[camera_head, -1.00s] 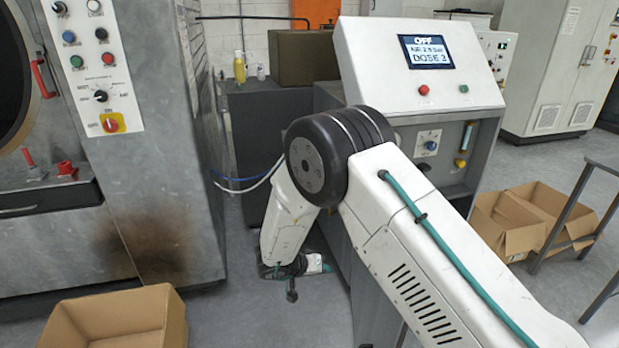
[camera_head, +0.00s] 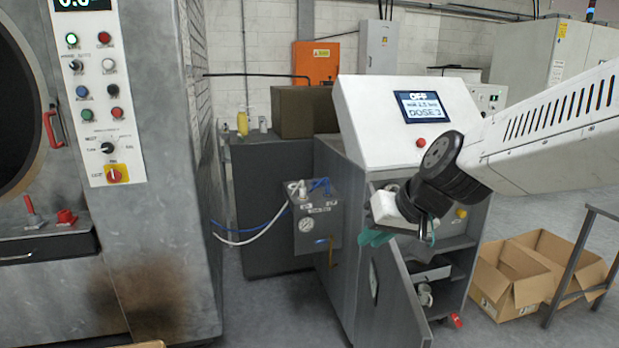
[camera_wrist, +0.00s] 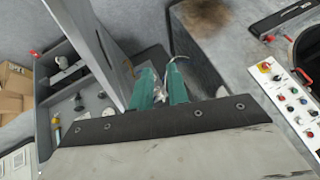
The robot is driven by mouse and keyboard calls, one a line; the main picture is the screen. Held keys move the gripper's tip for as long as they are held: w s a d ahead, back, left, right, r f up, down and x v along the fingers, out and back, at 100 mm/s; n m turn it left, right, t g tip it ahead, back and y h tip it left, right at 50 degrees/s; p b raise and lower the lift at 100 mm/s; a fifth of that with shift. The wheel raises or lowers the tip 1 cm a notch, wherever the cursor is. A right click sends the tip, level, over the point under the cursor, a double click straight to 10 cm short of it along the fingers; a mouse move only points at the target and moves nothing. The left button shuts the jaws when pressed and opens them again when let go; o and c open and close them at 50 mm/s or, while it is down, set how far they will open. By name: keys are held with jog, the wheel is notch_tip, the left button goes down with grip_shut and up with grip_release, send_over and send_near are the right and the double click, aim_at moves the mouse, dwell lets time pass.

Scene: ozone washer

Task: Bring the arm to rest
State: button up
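My arm reaches in from the right of the head view, folded at its dark joint in front of the grey console (camera_head: 348,200). My gripper (camera_head: 372,238) has teal fingers and hangs above the console's open door (camera_head: 385,300). In the wrist view my gripper (camera_wrist: 161,88) shows both fingers with a narrow gap between them. No object is clearly held there. Something small and pale shows in the gap, apparently part of the background. The fingertips are partly hard to make out.
A gauge box (camera_head: 318,222) with hoses is left of the console. The washer (camera_head: 150,240) fills the left side. Cardboard boxes (camera_head: 535,262) and a metal frame (camera_head: 590,215) stand at right. Inside the cabinet are shelves and a white fitting (camera_head: 425,295).

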jog(key=s+d+g+h, duration=0.1)
jog(key=s+d, duration=0.4)
jog(key=s, duration=0.3)
jog(key=s+d+m+g+h, duration=0.1)
jog(key=s+d+g+h, duration=0.1)
jog(key=s+d, duration=0.3)
jog(key=s+d+f+m+g+h, duration=0.1)
jog(key=s+d, duration=0.3)
jog(key=s, duration=0.7)
jog(key=shift+s+d+h, duration=0.25)
jog(key=shift+d+h, duration=0.15)
jog(key=shift+f, duration=0.1)
